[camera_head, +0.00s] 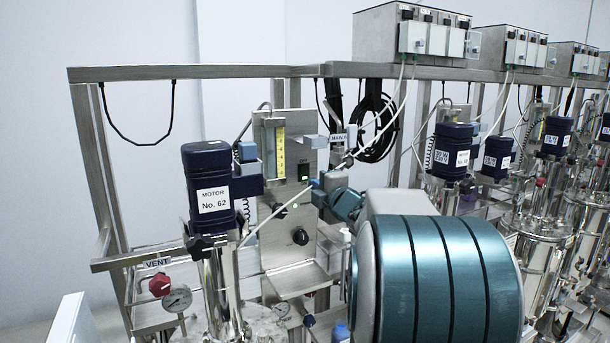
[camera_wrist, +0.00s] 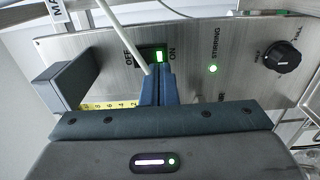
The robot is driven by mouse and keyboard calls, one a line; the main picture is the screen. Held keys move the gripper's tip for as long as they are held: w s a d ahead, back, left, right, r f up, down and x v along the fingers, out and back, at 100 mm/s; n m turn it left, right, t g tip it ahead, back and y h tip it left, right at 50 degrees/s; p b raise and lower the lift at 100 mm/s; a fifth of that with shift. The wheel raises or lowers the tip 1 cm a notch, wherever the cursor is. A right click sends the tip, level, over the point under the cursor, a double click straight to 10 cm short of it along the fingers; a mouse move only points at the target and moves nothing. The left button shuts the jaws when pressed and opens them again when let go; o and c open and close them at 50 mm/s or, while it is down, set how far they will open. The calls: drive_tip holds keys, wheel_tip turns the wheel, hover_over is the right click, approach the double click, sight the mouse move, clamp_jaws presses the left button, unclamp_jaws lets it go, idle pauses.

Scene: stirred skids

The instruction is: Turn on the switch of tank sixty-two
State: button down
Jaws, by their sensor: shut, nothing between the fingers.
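The motor (camera_head: 210,190) labelled "MOTOR No. 62" stands left of a steel control panel (camera_head: 282,241). The panel's rocker switch (camera_head: 303,171) also shows in the wrist view (camera_wrist: 158,56), between the words OFF and ON. A green light glows at its ON side. The round STIRRING lamp (camera_wrist: 212,69) is lit green. My gripper (camera_wrist: 160,70) is shut and empty, with its fingertips at the switch's lower edge in the wrist view. In the head view my gripper (camera_head: 315,184) is just right of the switch. I cannot tell whether it touches.
A black knob (camera_head: 300,236) sits low on the panel, and a yellow scale (camera_head: 280,152) beside the switch. A thin pale cable crosses in front of the panel. A steel frame (camera_head: 180,72) runs overhead. Similar tanks (camera_head: 545,235) stand in a row to the right.

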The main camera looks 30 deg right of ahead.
drive_tip(key=s, duration=0.5)
idle(0.3)
idle(0.4)
drive_tip(key=s+a+f+m+g, duration=0.7)
drive_tip(key=s+a+f+m, duration=0.2)
drive_tip(key=s, duration=0.4)
drive_tip(key=s+a+f+m+g, duration=0.8)
drive_tip(key=s+a+f, duration=0.4)
drive_tip(key=f, duration=0.2)
drive_tip(key=shift+s+a+m, duration=0.2)
drive_tip(key=shift+s+m, duration=0.15)
drive_tip(key=shift+m, duration=0.25)
drive_tip(key=shift+f, duration=0.1)
